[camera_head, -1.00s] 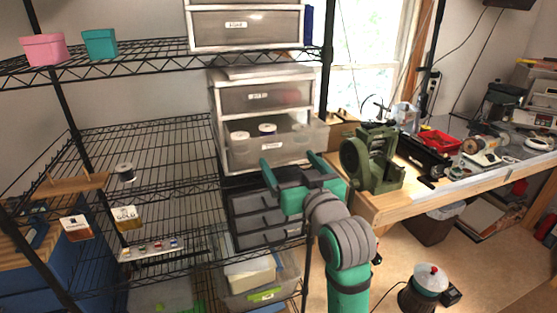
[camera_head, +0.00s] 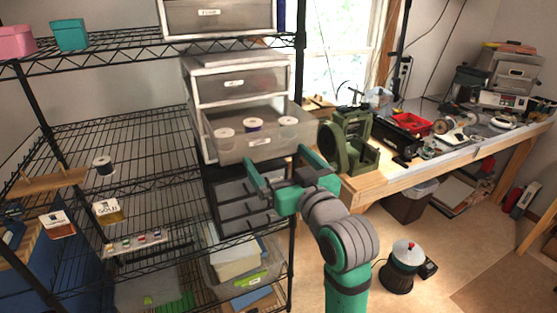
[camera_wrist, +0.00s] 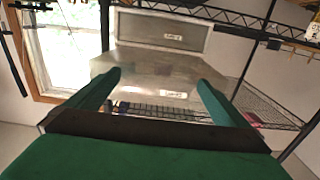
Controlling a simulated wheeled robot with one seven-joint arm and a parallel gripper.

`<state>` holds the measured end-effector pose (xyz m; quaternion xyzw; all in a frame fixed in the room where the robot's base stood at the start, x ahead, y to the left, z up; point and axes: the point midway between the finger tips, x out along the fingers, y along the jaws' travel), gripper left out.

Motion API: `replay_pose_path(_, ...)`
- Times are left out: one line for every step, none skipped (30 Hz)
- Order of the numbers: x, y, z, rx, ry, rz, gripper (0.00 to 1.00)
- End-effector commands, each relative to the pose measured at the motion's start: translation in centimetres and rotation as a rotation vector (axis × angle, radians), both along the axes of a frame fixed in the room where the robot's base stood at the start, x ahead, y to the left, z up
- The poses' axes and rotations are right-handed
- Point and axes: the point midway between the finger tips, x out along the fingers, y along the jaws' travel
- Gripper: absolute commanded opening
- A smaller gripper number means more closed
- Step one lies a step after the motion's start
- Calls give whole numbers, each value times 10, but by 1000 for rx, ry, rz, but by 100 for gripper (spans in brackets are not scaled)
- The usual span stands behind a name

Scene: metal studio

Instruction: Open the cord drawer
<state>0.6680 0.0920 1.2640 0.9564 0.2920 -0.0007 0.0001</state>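A white-framed drawer unit with smoky clear drawers (camera_head: 243,82) stands on the wire shelf. Its lower drawer (camera_head: 228,150) is pulled well out, with three spools (camera_head: 254,125) visible inside. Its front label is too small to read, so I cannot tell whether it is the cord drawer. My gripper (camera_head: 277,160) is open, its green fingers spread just in front of and below the open drawer's front. In the wrist view the open drawer's front (camera_wrist: 145,88) lies beyond and between the fingers (camera_wrist: 158,80). I cannot tell whether they touch it. Nothing is held between them.
The wire rack's black post (camera_head: 297,80) stands right of the drawers. A dark drawer unit (camera_head: 235,190) sits below. A workbench (camera_head: 400,178) with a green machine (camera_head: 345,143) is close on the right. Open floor lies in front of the bench.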

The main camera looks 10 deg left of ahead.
Motion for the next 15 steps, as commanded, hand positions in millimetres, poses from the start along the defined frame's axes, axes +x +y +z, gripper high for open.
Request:
replay_pose_path(0,0,0,0,0,0,100)
replay_pose_path(0,0,0,0,0,0,100)
replay_pose_path(0,0,0,0,0,-1,100)
replay_pose_path(0,0,0,0,0,-1,100)
replay_pose_path(0,0,0,1,-1,0,100)
replay_pose_path(-1,0,0,1,-1,0,100)
replay_pose_path(-2,0,0,1,-1,0,100)
replay_pose_path(-3,-1,0,1,-1,1,100)
replay_pose_path(-5,-3,1,1,-2,1,100)
replay_pose_path(-8,-5,1,2,-2,0,100)
replay_pose_path(-11,-7,1,2,-2,0,100)
replay_pose_path(-16,-9,0,2,-1,2,100)
replay_pose_path(-20,-12,0,1,-2,2,100)
replay_pose_path(-25,-15,0,0,-2,1,100)
replay_pose_path(-31,-20,0,1,-2,1,100)
